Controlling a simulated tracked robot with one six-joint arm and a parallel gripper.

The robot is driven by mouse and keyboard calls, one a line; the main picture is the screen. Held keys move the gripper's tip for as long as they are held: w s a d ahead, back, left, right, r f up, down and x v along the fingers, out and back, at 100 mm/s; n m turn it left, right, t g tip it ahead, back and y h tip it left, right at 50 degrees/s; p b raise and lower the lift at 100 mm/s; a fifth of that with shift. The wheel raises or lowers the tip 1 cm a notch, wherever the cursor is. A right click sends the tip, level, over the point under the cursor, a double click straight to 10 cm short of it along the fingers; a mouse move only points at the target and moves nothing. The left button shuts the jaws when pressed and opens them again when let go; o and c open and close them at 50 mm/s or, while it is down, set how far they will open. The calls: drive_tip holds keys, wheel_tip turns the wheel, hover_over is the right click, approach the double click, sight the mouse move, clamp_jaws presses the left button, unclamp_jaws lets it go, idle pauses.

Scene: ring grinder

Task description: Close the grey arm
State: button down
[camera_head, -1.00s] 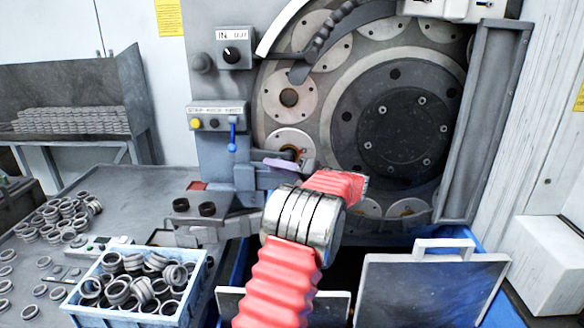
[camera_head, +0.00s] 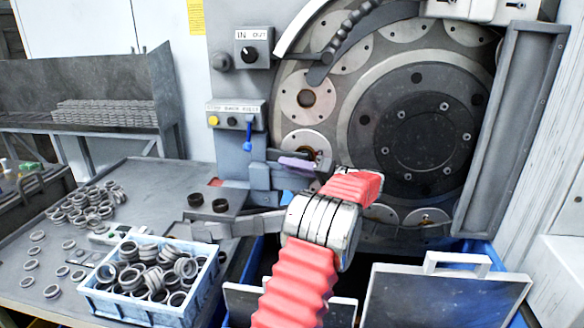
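A grey metal arm (camera_head: 240,222) reaches across the front of the grinder at table height, from the table side toward my own arm. Its right end passes behind my arm's silver joint. A second grey, curved arm (camera_head: 318,75) lies across the upper left of the grinder's disc, with a dark ribbed hose above it. I cannot tell for sure which one the task names. My arm, red sleeves with a silver joint, rises from the bottom centre and points toward the grinder's lower front. My gripper does not show beyond the red sleeve.
A blue crate (camera_head: 95,298) full of rings stands on the grey table (camera_head: 130,178), with loose rings behind and left. A dark panel with a handle (camera_head: 445,300) stands at lower right. The control panel with a blue lever (camera_head: 248,136) is left of the disc.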

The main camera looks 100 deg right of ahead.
drive_tip(key=c, duration=1.4)
unclamp_jaws()
drive_tip(key=shift+s+d, duration=0.1)
drive_tip(key=shift+s, duration=0.2)
drive_tip(key=shift+c, duration=0.2)
drive_tip(key=v, duration=1.4)
drive_tip(key=shift+w+f, duration=0.1)
